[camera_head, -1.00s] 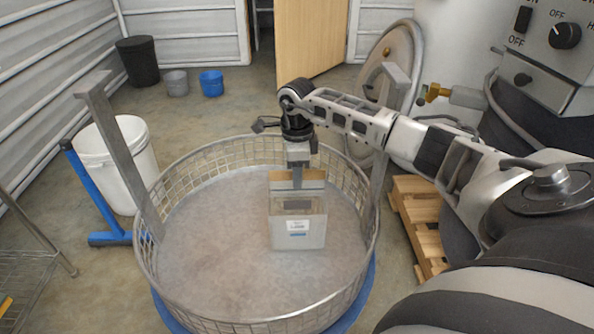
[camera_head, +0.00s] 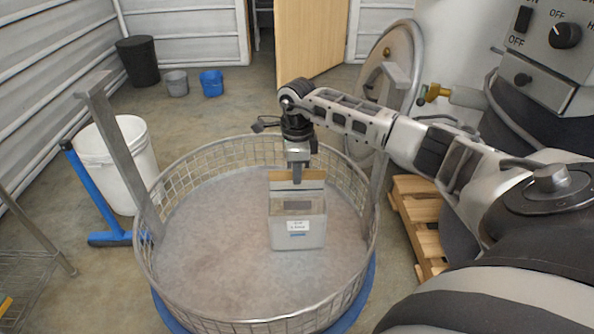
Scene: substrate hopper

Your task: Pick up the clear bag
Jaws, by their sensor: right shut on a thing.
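The clear bag (camera_head: 297,230) is upright inside the round wire basket (camera_head: 250,322). It has a tan top strip and a white label with small print on its front. My right gripper (camera_head: 297,181) comes down from above and is shut on the bag's top edge. The fingertips are partly hidden at the bag's top. I cannot tell whether the bag's bottom touches the basket floor. My left gripper is not in view.
Grey metal uprights (camera_head: 125,160) stand at the basket's sides. A white bucket (camera_head: 115,165) and a blue stand (camera_head: 95,195) are at left. A wooden pallet (camera_head: 425,230) and a large machine (camera_head: 555,60) are at right. The basket floor around the bag looks clear.

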